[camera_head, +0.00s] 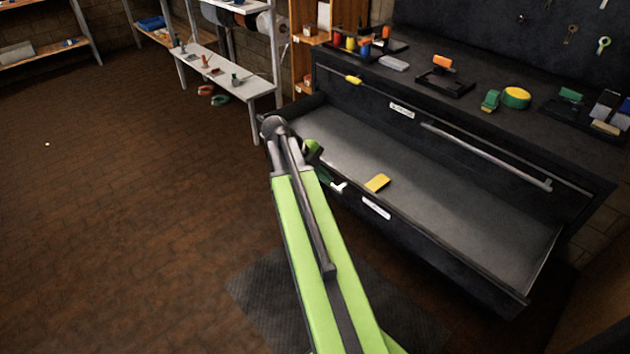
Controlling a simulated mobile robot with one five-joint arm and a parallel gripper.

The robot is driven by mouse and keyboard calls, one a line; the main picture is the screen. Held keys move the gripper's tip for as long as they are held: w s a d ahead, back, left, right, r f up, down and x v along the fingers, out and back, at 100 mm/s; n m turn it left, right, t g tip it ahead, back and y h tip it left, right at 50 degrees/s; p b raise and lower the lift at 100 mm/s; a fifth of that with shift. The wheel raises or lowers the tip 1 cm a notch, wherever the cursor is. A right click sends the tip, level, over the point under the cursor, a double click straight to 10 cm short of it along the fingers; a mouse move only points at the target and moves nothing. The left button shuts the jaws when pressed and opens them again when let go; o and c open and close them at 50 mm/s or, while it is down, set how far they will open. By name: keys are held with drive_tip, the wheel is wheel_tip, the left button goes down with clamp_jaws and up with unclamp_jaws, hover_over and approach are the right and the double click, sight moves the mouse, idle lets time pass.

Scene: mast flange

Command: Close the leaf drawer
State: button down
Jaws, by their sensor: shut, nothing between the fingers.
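A long dark drawer (455,213) stands pulled out from the lower part of the black workbench. Its front carries a white label (376,207); I cannot read any leaf mark on it. A small yellow block (377,183) lies inside by the front wall. My green arm reaches up past the drawer's left part, then bends down toward the drawer front. My gripper (338,187) is small in view, shut and empty, close to the front wall left of the label. I cannot tell whether it touches the drawer.
A closed drawer front with a white label (402,110) and a grey bar handle (485,155) is above the open drawer. Tools and an orange-topped item (442,62) stand on the bench top. A white low bench (222,75) is behind left. The brown floor at left is clear.

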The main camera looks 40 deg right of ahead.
sight(347, 185)
drive_tip(key=b+x, duration=0.1)
drive_tip(key=x, duration=0.2)
drive_tip(key=shift+w+a+f, duration=0.1)
drive_tip(key=shift+a, duration=0.1)
drive_tip(key=d, duration=0.1)
drive_tip(key=d+r, duration=0.1)
drive_tip(key=shift+w+d+p, duration=0.1)
drive_tip(key=shift+d+p, duration=0.25)
drive_tip(key=shift+d, duration=0.65)
